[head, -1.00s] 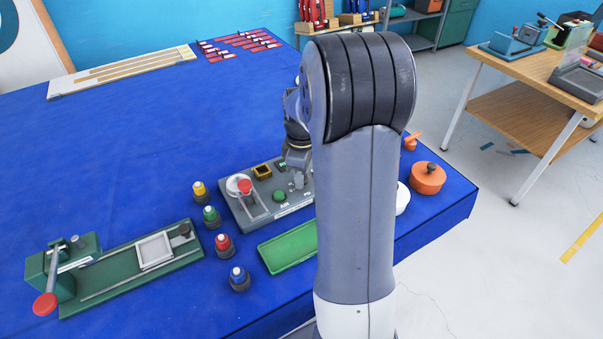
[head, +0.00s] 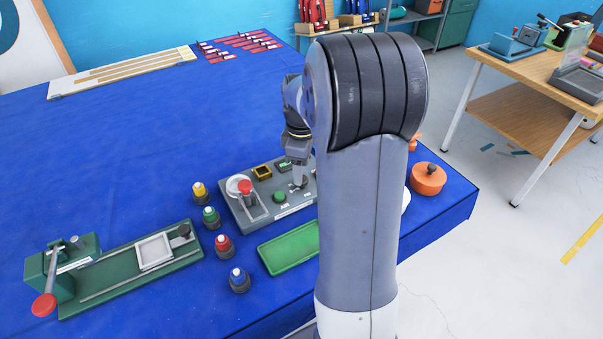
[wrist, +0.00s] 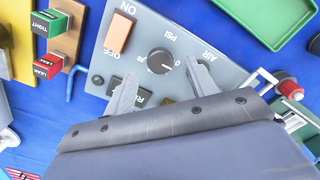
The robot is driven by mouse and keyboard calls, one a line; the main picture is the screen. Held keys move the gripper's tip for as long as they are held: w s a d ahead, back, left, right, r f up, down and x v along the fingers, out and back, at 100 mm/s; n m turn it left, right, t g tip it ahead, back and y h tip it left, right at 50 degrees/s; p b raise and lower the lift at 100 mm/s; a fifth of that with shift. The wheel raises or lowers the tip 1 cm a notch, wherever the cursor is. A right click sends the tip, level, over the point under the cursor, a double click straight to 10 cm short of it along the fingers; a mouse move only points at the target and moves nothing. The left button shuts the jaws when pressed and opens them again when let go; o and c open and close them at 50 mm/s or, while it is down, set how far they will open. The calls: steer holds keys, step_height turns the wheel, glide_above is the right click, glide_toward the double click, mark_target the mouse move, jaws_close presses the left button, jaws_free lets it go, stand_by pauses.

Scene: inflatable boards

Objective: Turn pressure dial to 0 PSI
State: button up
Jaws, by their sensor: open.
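The pressure dial (wrist: 160,61) is a round black knob on a grey control panel (wrist: 209,30), with PSI lettering and scale marks around it in the wrist view. My gripper (wrist: 165,83) is open, with one finger on each side below the dial in the wrist picture. Nothing is between the fingers that I can make out, and I cannot tell whether they touch the panel. An orange ON/OFF switch (wrist: 121,27) is on the same panel.
A green tray (head: 290,248) lies in front of the panel. Several coloured knobs, including a red one (head: 223,242), stand left of it. A green clamp fixture (head: 130,268) is at the front left.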

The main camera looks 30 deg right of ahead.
step_height(320, 180, up, 8)
steer(key=shift+f, duration=0.15)
stand_by(0.3)
step_height(320, 180, down, 11)
steer(key=shift+r, duration=0.1)
stand_by(0.3)
steer(key=shift+m, duration=0.3)
